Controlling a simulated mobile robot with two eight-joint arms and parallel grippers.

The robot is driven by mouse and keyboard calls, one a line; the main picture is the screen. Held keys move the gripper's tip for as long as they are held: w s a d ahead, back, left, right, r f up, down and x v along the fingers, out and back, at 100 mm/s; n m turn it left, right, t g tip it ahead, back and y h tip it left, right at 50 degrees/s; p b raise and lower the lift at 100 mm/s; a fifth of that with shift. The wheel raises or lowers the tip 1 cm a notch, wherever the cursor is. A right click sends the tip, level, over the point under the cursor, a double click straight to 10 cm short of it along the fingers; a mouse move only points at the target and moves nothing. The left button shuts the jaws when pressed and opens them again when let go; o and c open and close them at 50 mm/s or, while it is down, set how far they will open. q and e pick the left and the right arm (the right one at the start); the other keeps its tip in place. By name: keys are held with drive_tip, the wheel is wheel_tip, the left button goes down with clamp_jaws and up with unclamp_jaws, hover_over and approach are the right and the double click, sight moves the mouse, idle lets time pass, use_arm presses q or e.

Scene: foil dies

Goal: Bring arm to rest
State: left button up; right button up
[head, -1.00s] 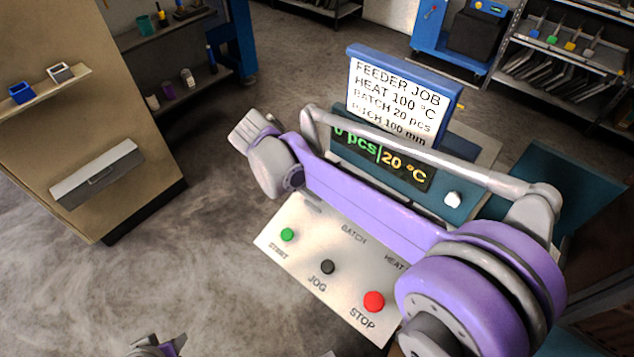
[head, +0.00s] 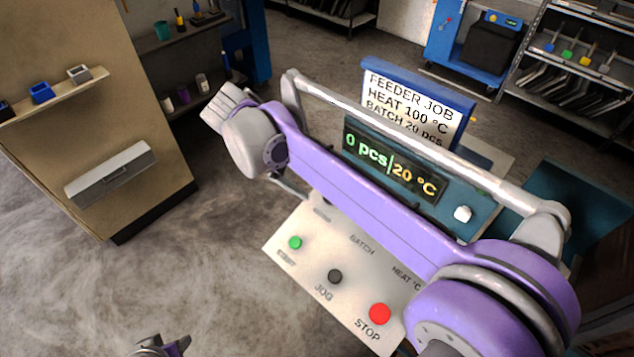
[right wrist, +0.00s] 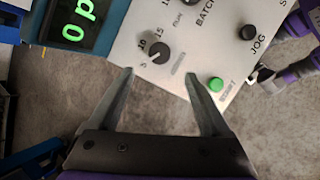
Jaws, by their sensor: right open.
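My right arm (head: 370,195) crosses the head view from the lower right, over the feeder's control panel (head: 310,235). Its gripper is mostly hidden behind the wrist there. In the right wrist view my right gripper (right wrist: 160,76) is open and empty, its fingertips near the panel edge by the pitch-side knob (right wrist: 158,53) and the green button (right wrist: 215,84); contact cannot be told. A small part of my left arm's end (head: 160,347) shows at the bottom edge of the head view; its jaws cannot be made out.
The feeder display (head: 390,165) reads 0 pcs and 20 °C. The panel has a black JOG button (head: 335,276) and a red STOP button (head: 380,313). A job sign (head: 415,105) stands behind. A tan cabinet (head: 90,150) stands left, with clear floor (head: 215,230) between.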

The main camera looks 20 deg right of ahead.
drive_tip(key=shift+a+r, duration=0.35)
drive_tip(key=shift+r, duration=0.25)
drive_tip(key=s+f+m+t+y+p, duration=0.1)
drive_tip(key=s+f+m+t+y, duration=0.1)
drive_tip(key=s+f, duration=0.2)
drive_tip(key=s+f+m+t+y, duration=0.2)
drive_tip(key=s+f+m, duration=0.1)
drive_tip(key=s, duration=0.4)
drive_tip(key=s+f+m+t+y+p, duration=0.1)
drive_tip(key=s+f+m+t+y, duration=0.1)
drive_tip(key=s+f, duration=0.3)
drive_tip(key=shift+s+d+m+p, duration=0.1)
drive_tip(key=shift+s+m+p, duration=0.2)
drive_tip(key=shift+m, duration=0.4)
